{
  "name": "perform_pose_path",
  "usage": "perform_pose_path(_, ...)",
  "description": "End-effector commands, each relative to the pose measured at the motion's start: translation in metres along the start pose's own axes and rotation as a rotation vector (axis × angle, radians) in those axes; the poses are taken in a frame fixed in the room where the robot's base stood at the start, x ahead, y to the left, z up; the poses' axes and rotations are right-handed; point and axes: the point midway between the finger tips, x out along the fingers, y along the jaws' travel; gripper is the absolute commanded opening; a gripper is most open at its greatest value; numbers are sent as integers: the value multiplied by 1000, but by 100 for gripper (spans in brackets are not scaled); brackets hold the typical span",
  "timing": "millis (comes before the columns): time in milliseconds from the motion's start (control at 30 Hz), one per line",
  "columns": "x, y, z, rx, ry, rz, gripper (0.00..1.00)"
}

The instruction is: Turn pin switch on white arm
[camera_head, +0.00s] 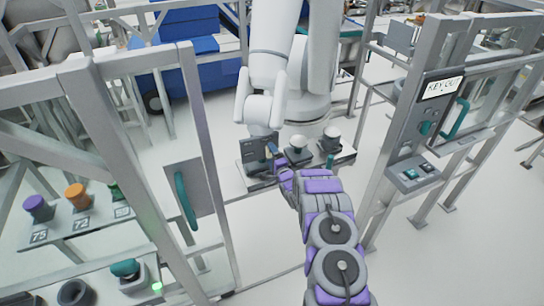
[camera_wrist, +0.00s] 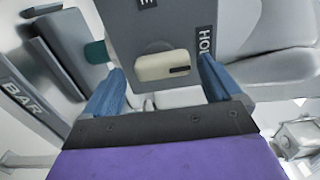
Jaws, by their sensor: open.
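The white arm (camera_head: 268,70) stands inside the fenced cell, with a dark grey box (camera_head: 254,150) at its lower end. In the wrist view the box face (camera_wrist: 150,25) carries a cream, rounded switch (camera_wrist: 165,66) with a small dark mark at its right end. A label beginning "HO" (camera_wrist: 205,42) is to the switch's right. My gripper (camera_wrist: 161,68) is open, with one blue finger on each side of the switch and visible gaps to it. In the head view my gripper (camera_head: 275,160) is beside the box; the switch cannot be made out there.
A grey part marked "BAR" (camera_wrist: 25,100) and a teal knob (camera_wrist: 96,52) lie left in the wrist view. White pedestals (camera_head: 298,150) stand just right of my gripper.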

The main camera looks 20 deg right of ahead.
Motion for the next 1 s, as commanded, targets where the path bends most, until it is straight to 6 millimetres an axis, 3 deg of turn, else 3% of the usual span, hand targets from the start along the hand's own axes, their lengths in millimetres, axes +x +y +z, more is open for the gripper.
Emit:
perform_pose_path(267,-32,-2,-2,1,1,-1,92)
perform_pose_path(1000,-151,3,-4,4,4,4,92)
